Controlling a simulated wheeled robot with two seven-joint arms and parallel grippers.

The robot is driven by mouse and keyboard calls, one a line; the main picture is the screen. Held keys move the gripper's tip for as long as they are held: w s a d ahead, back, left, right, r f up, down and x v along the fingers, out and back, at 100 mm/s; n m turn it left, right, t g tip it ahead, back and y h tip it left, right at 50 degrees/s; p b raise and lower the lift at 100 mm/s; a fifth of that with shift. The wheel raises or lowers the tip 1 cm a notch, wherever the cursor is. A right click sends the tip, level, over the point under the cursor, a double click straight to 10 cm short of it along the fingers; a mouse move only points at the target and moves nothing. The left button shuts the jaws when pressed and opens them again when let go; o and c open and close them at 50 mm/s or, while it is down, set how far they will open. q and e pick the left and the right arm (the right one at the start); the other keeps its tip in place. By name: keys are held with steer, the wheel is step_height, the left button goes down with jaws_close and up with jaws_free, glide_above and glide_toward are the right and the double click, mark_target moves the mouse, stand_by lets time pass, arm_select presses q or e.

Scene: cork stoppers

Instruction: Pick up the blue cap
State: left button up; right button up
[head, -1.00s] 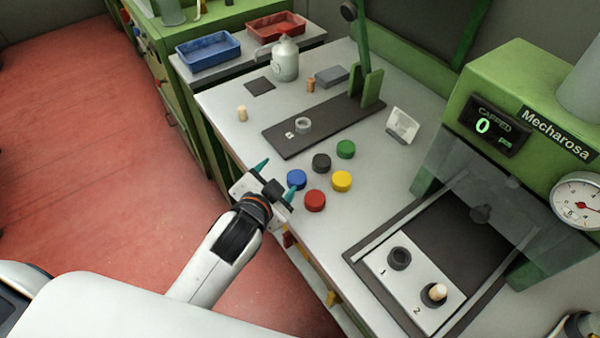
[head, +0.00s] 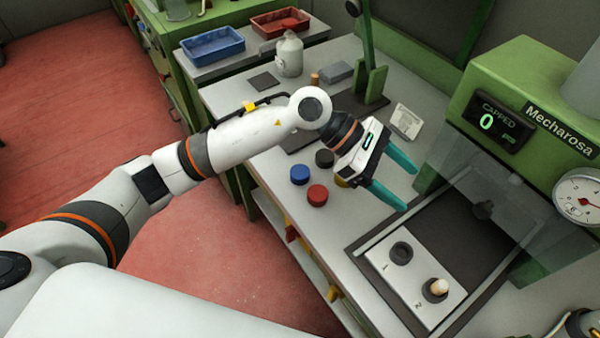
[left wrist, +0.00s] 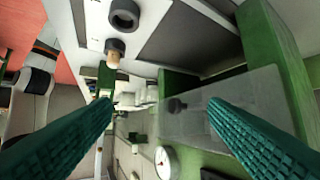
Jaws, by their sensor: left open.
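The blue cap (head: 300,174) stands on the bench near its front edge, in the head view, with nothing on it. A red cap (head: 317,195) and a black cap (head: 324,158) stand beside it. My left gripper (head: 410,188) is open and empty, raised over the bench to the right of the blue cap and near the press. Its teal fingers point away from the caps. The left wrist view shows the spread fingers (left wrist: 158,106) and the press area between them, but no blue cap. My left gripper mostly hides a yellow cap (head: 341,183). The green cap is hidden.
The green press (head: 545,80) with a clear guard stands at the right. Its plate (head: 425,285) has two round holders, one with a cork (head: 439,286). A blue tray (head: 212,47) and a red tray (head: 280,22) are at the back left.

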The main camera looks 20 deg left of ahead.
arm_select(q)
steer(key=w+a+f+m+t+y, duration=0.1)
steer(key=w+a+f+y, duration=0.15)
steer(key=a, duration=0.25)
steer(key=w+a+f+m+y, duration=0.1)
steer(key=w+a+y, duration=0.1)
steer(key=a+y, duration=0.2)
steer(key=t+y+p, duration=0.1)
steer(key=y+p, duration=0.1)
steer(key=y, duration=0.4)
glide_above(300, 171)
steer(key=shift+m+h, duration=0.25)
steer(key=shift+m, duration=0.15)
steer(key=f, duration=0.5)
steer(key=shift+w+d, duration=0.2)
steer(key=shift+f, duration=0.6)
steer(key=shift+s+a+f+p, duration=0.1)
steer(key=shift+f+p, duration=0.25)
steer(key=shift+p, duration=0.1)
steer(key=f, duration=0.1)
steer(key=f+p, duration=0.1)
steer(key=f, duration=0.1)
steer(key=shift+s+a+f, duration=0.15)
steer(key=shift+s+f, duration=0.05)
steer(key=shift+f, duration=0.5)
steer(key=c, duration=1.1)
steer(key=shift+o, duration=0.2)
